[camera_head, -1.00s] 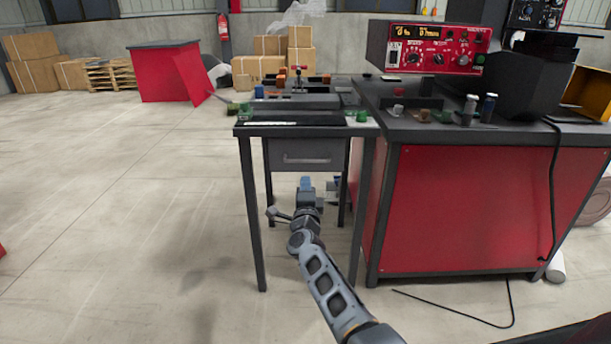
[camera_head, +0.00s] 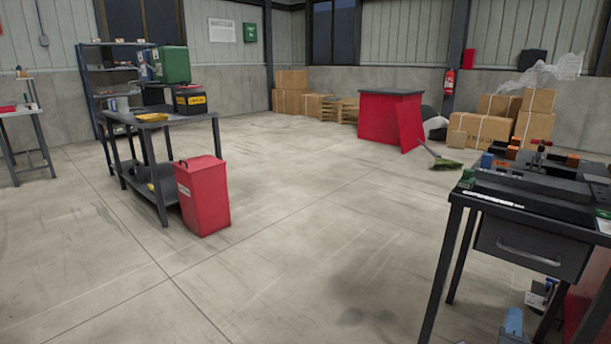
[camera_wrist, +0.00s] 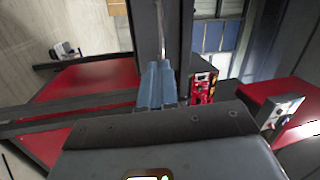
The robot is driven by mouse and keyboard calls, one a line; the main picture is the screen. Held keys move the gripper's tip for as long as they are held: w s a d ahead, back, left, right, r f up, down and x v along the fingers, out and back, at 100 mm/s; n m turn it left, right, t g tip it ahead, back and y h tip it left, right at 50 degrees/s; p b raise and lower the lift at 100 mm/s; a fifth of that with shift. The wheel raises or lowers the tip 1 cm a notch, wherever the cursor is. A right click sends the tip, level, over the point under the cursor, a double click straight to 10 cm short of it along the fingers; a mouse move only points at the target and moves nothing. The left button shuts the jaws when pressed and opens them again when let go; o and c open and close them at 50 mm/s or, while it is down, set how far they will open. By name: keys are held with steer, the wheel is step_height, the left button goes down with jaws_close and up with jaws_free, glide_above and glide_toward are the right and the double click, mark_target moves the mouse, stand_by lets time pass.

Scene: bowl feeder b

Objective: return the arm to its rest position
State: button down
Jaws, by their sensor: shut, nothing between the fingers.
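My gripper (camera_wrist: 157,85) shows in the wrist view as two light-blue fingers side by side, shut and empty. In the head view only its blue tip (camera_head: 513,322) shows at the bottom right edge, low beside the dark table (camera_head: 457,200). The rest of my arm is out of the head view. Dark table bars cross the wrist view around the fingers; I cannot tell how far they are from them.
The dark table with a drawer (camera_head: 525,250) stands at the right. A red bin (camera_head: 203,197) stands by a dark cart (camera_head: 130,155) at the left. A broom head (camera_head: 446,164) lies near the back. The middle floor is clear.

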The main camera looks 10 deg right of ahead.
steer(key=s+a+r+n+t+y, duration=0.1)
steer(key=s+a+n+y, duration=0.5)
steer(key=s+a+n, duration=0.7)
steer(key=s+a+r+n+t+y, duration=0.15)
steer(key=s+a+n+y, duration=0.55)
steer(key=s+a, duration=0.75)
steer(key=s+a+r+n+g+y, duration=0.25)
steer(key=s+r+n, duration=0.35)
steer(key=s, duration=0.5)
step_height(320, 180, up, 15)
steer(key=p, duration=1.3)
steer(key=shift+s+a+t+p, duration=0.25)
steer(key=shift+s+t+p, duration=0.05)
steer(key=shift+t+p, duration=0.1)
steer(key=shift+d+h, duration=0.1)
steer(key=shift+h, duration=0.15)
